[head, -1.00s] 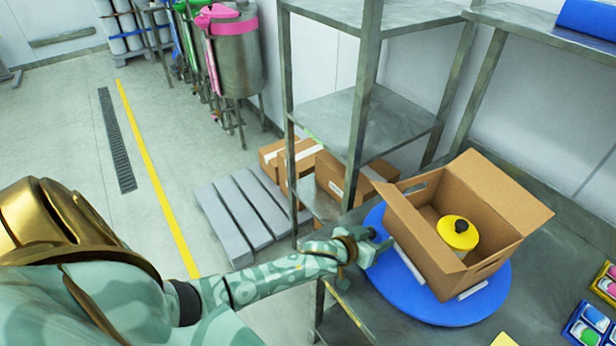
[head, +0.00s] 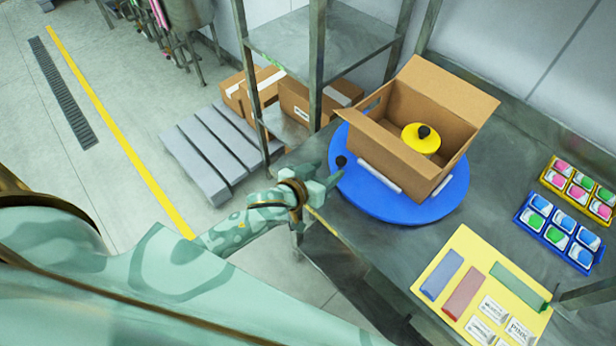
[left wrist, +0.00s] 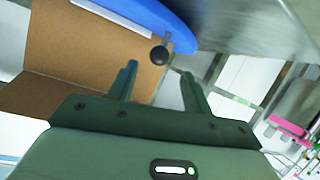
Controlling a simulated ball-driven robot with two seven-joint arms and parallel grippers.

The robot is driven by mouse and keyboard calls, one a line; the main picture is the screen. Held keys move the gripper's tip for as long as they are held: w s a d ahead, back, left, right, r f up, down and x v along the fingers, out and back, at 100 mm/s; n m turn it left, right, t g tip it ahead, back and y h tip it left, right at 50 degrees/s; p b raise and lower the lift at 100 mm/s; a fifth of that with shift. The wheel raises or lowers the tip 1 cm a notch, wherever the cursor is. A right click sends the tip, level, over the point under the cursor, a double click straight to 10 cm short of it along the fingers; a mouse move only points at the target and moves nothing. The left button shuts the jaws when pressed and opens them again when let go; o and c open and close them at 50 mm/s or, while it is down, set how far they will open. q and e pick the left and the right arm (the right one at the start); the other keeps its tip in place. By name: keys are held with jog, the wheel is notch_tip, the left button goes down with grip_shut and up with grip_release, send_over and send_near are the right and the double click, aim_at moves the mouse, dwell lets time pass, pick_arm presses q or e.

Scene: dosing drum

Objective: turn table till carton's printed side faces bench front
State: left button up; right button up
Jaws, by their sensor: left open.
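The open brown carton (head: 400,150) stands on the round blue turntable (head: 400,208), between white strips. No print shows on the carton walls that I can see; its other outer sides are hidden. A dark round knob (head: 341,161) sits at the turntable's left edge. My left gripper (head: 327,180) is open beside that edge, close to the knob. In the left wrist view the knob (left wrist: 159,55) appears between and just beyond the parted fingers (left wrist: 158,72), with no grip on it. My right gripper is not in view.
A yellow-topped object (head: 421,146) with a black knob sits in the carton. A yellow board (head: 470,262) and trays of coloured pieces (head: 557,236) lie on the bench right of the turntable. A shelf post (head: 318,65) rises behind my left gripper.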

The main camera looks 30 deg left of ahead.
pick_arm(q)
jog(key=p+v, duration=0.1)
jog(key=v, duration=0.5)
jog(key=shift+a, duration=0.1)
dwell(0.3)
